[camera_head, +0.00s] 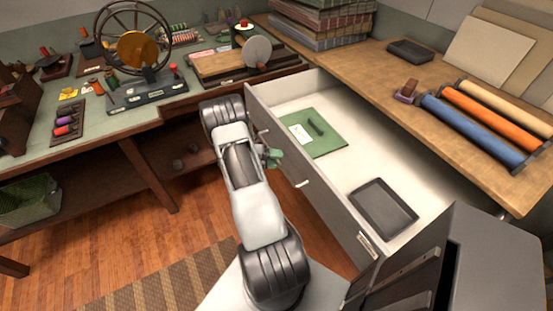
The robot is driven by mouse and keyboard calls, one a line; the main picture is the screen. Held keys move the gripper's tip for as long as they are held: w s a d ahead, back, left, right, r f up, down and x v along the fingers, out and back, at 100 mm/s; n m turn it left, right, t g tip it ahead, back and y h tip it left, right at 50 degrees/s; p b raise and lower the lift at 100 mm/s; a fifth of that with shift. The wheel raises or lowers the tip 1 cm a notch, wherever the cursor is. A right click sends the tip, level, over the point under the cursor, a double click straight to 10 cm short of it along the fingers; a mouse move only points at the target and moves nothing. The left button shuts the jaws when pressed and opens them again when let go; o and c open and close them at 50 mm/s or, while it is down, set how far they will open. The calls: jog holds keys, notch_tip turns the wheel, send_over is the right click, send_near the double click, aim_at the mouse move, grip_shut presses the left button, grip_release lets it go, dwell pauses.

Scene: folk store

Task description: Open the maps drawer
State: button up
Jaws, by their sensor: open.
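A wide drawer (352,217) with a pale interior stands pulled out from under the wooden counter on the right. I cannot read its label, so I cannot tell whether it is the maps drawer. A light bar handle (302,183) is on its front face. My gripper (273,157) shows as small green fingertips beside the drawer's front, left of and above the handle. The fingers are open and I see nothing between them.
In the drawer lie a green mat (327,146) and a dark tray (383,208). Blue, orange and tan rolls (490,118) lie on the counter (365,72). A workbench (95,132) with a wheel device (137,52) stands left. Wooden floor (200,215) is open beside my arm.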

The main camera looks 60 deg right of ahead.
jog(key=b+v, duration=0.1)
jog(key=v, duration=1.2)
jog(key=shift+w+a, duration=0.2)
jog(key=shift+a, duration=0.05)
jog(key=shift+r, duration=0.1)
notch_tip(320, 180, down, 4)
jog(key=s+a+m+t+y, duration=0.1)
jog(key=s+a+m+y, duration=0.15)
jog(key=m, duration=0.55)
jog(key=s+a+r+m+t+y, duration=0.1)
jog(key=a+r+m+t+y, duration=0.35)
jog(key=a+m, duration=0.45)
jog(key=s+a+r+m+t+y+p, duration=0.1)
jog(key=s+a+r+m+t, duration=0.2)
jog(key=a+r, duration=0.5)
jog(key=s+a+r+m+t+y+p, duration=0.2)
jog(key=a+r+m+t, duration=0.4)
jog(key=r, duration=0.7)
jog(key=shift+s+a+r+m+t, duration=0.35)
jog(key=shift+s+a+t, duration=0.2)
jog(key=shift+a+t, duration=0.35)
